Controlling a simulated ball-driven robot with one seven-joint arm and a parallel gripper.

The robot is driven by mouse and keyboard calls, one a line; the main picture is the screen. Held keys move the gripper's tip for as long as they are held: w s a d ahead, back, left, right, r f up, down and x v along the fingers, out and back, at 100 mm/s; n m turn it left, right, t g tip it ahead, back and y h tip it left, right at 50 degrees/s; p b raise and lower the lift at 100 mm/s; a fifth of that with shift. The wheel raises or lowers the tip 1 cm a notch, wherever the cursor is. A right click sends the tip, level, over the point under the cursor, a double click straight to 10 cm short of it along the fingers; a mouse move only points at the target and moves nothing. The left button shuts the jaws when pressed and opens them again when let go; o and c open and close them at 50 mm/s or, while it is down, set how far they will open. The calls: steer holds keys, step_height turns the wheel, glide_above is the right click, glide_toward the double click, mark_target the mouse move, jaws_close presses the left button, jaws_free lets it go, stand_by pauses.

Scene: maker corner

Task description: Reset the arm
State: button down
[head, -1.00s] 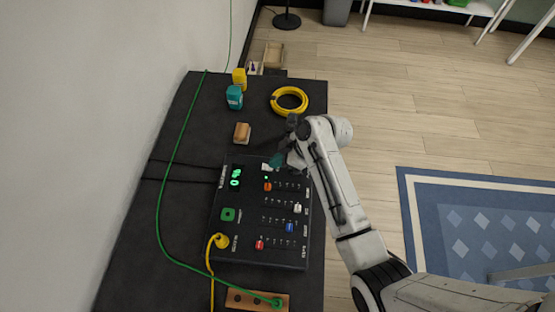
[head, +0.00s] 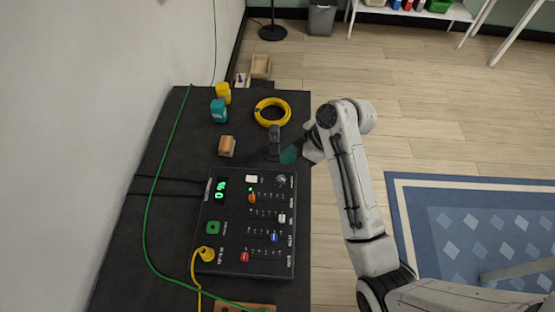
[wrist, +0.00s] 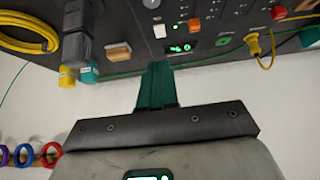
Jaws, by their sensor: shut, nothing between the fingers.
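My gripper (head: 289,155) shows at the end of my white arm in the head view, above the right edge of the dark table (head: 160,235). Its teal fingers are together and empty; they also show in the wrist view (wrist: 157,86). The black control panel (head: 232,262) lies on the table below and left of my gripper, apart from it. It has a green lit display (head: 220,190), a grey knob (head: 281,180) and several coloured sliders. The panel also shows at the top of the wrist view (wrist: 222,22).
A black upright object (head: 273,142) stands close left of my gripper. A yellow cable coil (head: 259,112), teal bottle (head: 218,112), yellow bottle (head: 223,95) and wooden block (head: 227,146) are at the table's far end. Open floor (head: 430,120) lies right of the table.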

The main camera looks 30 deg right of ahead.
steer(key=shift+s+d+r, duration=0.15)
stand_by(0.5)
